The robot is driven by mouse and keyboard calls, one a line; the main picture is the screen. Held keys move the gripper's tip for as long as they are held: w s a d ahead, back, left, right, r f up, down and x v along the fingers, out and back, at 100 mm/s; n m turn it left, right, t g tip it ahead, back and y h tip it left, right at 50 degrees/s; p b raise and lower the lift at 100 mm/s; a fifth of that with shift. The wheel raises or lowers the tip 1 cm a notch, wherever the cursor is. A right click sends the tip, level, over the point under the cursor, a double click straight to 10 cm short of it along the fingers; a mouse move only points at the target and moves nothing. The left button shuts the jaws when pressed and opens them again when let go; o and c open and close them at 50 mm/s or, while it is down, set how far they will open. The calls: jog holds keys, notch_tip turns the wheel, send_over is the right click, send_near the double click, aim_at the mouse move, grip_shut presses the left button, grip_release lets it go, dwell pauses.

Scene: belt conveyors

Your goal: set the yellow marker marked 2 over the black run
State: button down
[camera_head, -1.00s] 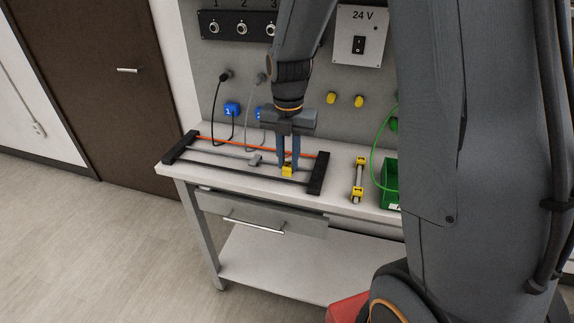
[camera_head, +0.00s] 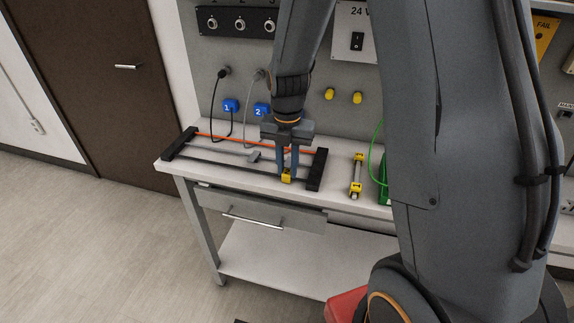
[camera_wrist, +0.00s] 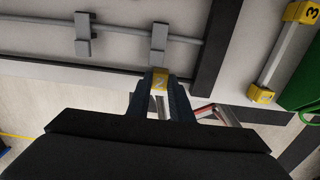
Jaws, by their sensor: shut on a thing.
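My gripper (camera_head: 287,172) is shut on a yellow marker (camera_head: 286,176), which also shows between the fingertips in the wrist view (camera_wrist: 159,79), with a faint 2 on it. The black run (camera_head: 235,170) is the front line of the dark-ended frame on the bench. It also crosses the wrist view (camera_wrist: 70,65). The marker is at the black run, near the frame's right end bar (camera_head: 316,170). I cannot tell whether it touches the run. The fingers hide part of the run.
An orange run (camera_head: 230,140) lies at the back of the frame. A grey run between carries grey clips (camera_wrist: 85,35). A rod with yellow ends (camera_head: 357,175) lies right of the frame, beside a green bin (camera_head: 384,185). Blue tags 1 and 2 (camera_head: 230,106) hang on cables behind.

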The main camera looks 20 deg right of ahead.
aim_at(287, 171)
jog(key=c, duration=1.6)
grip_release()
jog(key=shift+r, duration=0.1)
notch_tip(287, 171, up, 13)
jog(key=b, duration=0.3)
jog(key=shift+s+a+f+m+t, duration=0.1)
jog(key=shift+s+f+m+t, duration=0.15)
jog(key=shift+s+f+m, duration=3.15)
jog(key=shift+s+d+r+m+t, duration=0.2)
jog(key=shift+s+m, duration=1.05)
jog(key=shift+m, duration=5.1)
jog(key=shift+s+a+f+m+t, duration=0.25)
jog(key=shift+s+f+m, duration=1.7)
jog(key=shift+m, duration=2.9)
jog(key=shift+s+r, duration=0.4)
jog(key=shift+r, duration=0.1)
